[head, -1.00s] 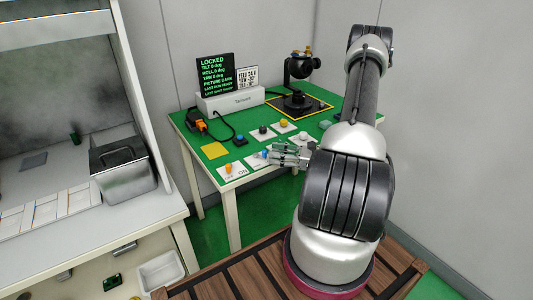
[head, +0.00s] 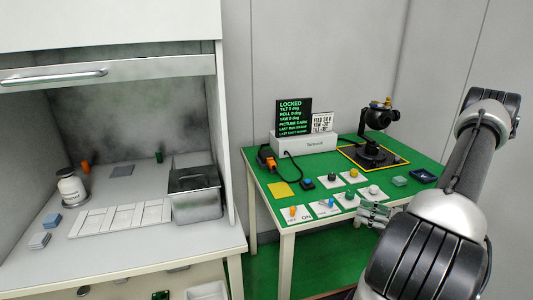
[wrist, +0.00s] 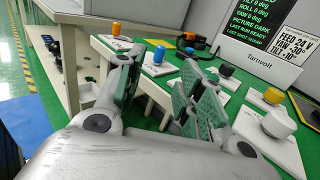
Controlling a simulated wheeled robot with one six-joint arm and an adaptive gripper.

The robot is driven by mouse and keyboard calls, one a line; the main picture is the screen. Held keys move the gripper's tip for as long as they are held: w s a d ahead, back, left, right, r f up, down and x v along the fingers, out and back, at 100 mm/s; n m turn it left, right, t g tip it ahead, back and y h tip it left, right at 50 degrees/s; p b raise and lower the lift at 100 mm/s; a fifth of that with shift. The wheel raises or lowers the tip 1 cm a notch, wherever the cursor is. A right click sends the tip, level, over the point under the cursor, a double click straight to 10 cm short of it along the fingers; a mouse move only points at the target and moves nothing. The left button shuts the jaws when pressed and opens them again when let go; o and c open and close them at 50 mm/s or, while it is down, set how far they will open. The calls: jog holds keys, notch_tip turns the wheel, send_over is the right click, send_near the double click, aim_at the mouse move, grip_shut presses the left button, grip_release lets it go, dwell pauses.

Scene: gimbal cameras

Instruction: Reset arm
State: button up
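My arm reaches in from the right side of the head view, over the right part of the green table (head: 262,188). My gripper (head: 366,212) is at the table's front edge, just right of the blue-knob switch (head: 330,203) and in front of the white knob (head: 374,188). In the wrist view my gripper (wrist: 155,85) has its two green-padded fingers apart with nothing between them. The blue knob (wrist: 159,54) shows beyond that gap.
An orange knob (head: 293,211), a yellow knob (head: 354,173) and a black gimbal stand (head: 372,155) are on the table. A screen reading LOCKED (head: 293,118) stands behind. A white cabinet with a steel bin (head: 196,205) is left.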

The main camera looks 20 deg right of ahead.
jog(key=s+a+f+n+g+y, duration=0.1)
jog(key=s+a+f+n+g, duration=0.3)
jog(key=s, duration=0.3)
jog(key=s+a+r+n+g+h, duration=0.1)
jog(key=s+r+n+g+h, duration=0.1)
jog(key=s+r+n+g, duration=0.5)
notch_tip(320, 180, up, 15)
jog(key=s+n+g+h, duration=0.2)
jog(key=n+g+h, duration=0.2)
jog(key=n+h, duration=0.5)
jog(key=a+r+n+t+h, duration=0.2)
jog(key=a+r+n+t, duration=0.4)
jog(key=r, duration=0.6)
jog(key=a+n, duration=0.1)
jog(key=a, duration=0.1)
jog(key=shift+w+a+r+h, duration=0.25)
jog(key=shift+a+h, duration=0.05)
jog(key=shift+a, duration=0.05)
